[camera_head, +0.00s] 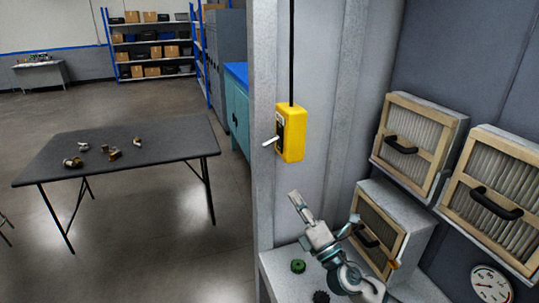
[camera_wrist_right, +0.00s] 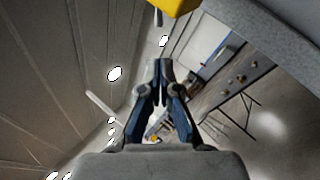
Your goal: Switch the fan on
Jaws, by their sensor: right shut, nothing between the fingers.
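A yellow switch box (camera_head: 291,134) hangs on the grey panel under a black cable. A white lever (camera_head: 270,141) sticks out from its dark left face. The lower edge of the box also shows at the top of the right wrist view (camera_wrist_right: 178,5). My right gripper (camera_head: 296,197) is below the box, pointing up and to the left, apart from the lever. Its fingers (camera_wrist_right: 162,66) are shut with nothing between them. My left gripper is not in view. I cannot make out a fan.
Wooden-framed filters (camera_head: 420,106) with black handles stand to the right, near a round gauge (camera_head: 490,285). A green knob (camera_head: 298,266) is on the ledge below my right gripper. A dark table (camera_head: 150,140) with small metal parts stands on the left.

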